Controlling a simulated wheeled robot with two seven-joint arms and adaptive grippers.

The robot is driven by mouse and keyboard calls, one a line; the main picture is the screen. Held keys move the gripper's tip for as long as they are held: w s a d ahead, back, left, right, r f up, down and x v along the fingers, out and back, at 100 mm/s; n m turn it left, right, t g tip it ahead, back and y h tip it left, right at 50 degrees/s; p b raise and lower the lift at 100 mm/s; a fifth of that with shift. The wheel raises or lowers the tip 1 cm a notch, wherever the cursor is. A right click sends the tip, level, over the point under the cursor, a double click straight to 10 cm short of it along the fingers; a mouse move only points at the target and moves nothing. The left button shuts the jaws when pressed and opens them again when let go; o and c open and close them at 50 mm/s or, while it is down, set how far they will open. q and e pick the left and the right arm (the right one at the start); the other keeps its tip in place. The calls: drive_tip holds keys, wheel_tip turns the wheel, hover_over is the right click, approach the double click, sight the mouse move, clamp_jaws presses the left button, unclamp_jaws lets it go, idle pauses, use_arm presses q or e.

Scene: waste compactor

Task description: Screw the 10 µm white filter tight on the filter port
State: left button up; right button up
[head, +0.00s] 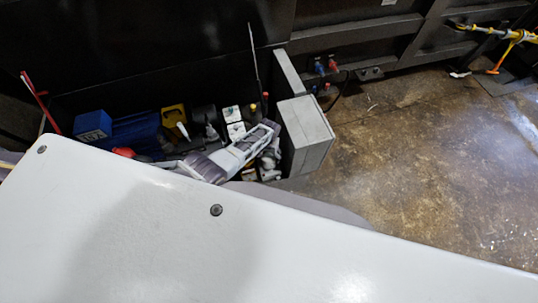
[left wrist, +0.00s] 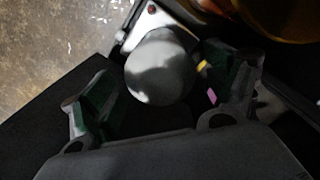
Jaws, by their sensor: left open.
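In the left wrist view a pale grey-white round object (left wrist: 158,72), seen end-on, is between the fingers of my left gripper (left wrist: 170,82). It looks like the white filter, but no 10 µm label is readable. The fingers stand apart on either side, with a gap visible at the left finger. In the head view my left gripper (head: 258,142) reaches into the dark machine bay, over small white fittings. The filter and its port cannot be told apart there, and whether the filter is seated is hidden. My right gripper is in neither view.
A grey box (head: 306,133) stands close to the right of my left gripper. A blue motor unit (head: 93,126) and a yellow part (head: 174,114) are to the left in the bay. A thin upright rod (head: 254,62) rises behind. Open concrete floor (head: 430,150) is to the right.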

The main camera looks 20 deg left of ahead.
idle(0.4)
use_arm(q)
drive_tip(key=shift+n, duration=2.5)
drive_tip(key=shift+c, duration=0.2)
drive_tip(key=c, duration=1.1)
drive_tip(key=shift+m, duration=2.5)
drive_tip(key=shift+m, duration=2.6)
